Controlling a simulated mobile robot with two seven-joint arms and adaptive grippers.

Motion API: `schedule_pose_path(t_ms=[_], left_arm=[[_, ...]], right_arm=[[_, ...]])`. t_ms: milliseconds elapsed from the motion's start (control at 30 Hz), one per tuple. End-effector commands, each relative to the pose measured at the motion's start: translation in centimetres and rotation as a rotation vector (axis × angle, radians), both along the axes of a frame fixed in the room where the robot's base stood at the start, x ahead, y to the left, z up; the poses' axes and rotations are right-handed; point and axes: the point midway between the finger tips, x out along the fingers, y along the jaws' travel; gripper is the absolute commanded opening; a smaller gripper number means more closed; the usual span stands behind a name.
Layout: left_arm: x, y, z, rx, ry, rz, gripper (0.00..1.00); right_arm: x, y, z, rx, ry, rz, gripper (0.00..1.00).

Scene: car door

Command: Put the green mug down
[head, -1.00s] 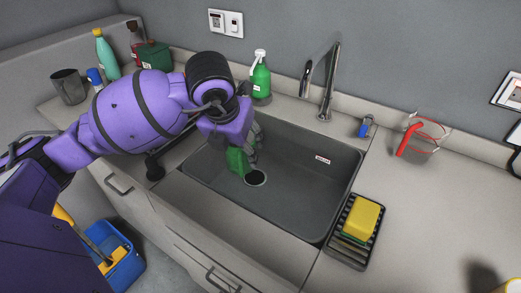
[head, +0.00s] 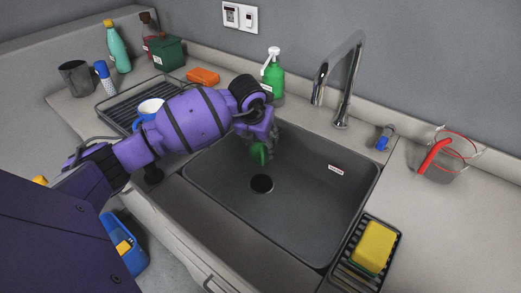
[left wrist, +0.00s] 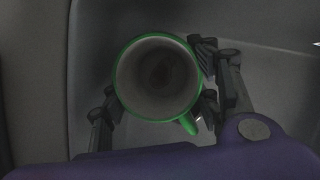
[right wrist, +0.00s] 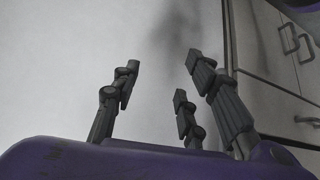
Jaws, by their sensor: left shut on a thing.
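The green mug (head: 260,153) is in the sink (head: 310,205), near its back left part and behind the drain, partly hidden by my left gripper. In the left wrist view the mug (left wrist: 157,77) is seen from above, with a green rim, a pale empty inside and its handle at the lower right. My left gripper (head: 265,140) is shut on the mug, with fingers on both sides of it (left wrist: 160,90). I cannot tell whether the mug touches the sink floor. My right gripper (right wrist: 155,90) is open and empty in the right wrist view, before a plain pale surface.
A chrome faucet (head: 345,85) and a green spray bottle (head: 274,75) stand behind the sink. A dish rack (head: 125,103) with a white and blue cup (head: 150,107) is at the left. A yellow sponge (head: 373,245) lies on a black rack at the right.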

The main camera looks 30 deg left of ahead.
Motion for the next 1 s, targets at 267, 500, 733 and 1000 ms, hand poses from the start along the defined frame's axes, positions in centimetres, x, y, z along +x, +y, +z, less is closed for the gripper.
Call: schedule_pose_path(t_ms=[267, 500, 733, 1000], left_arm=[[1.4, 0.6, -1.7, 0.000, -0.001, 0.001, 0.21], [1.4, 0.6, -4.6, 0.000, -0.003, 0.000, 0.21], [1.4, 0.6, -4.6, 0.000, -0.003, 0.000, 0.21], [1.3, 0.6, -4.9, 0.000, -0.001, 0.000, 0.64]], right_arm=[[0.2, 0.0, 0.0, 0.000, -0.003, 0.002, 0.40], [0.2, 0.1, 0.0, 0.000, -0.003, 0.002, 0.40], [0.1, 0.1, 0.0, 0.000, -0.002, 0.001, 0.40], [0.0, 0.1, -0.2, 0.000, 0.001, 0.001, 0.40]])
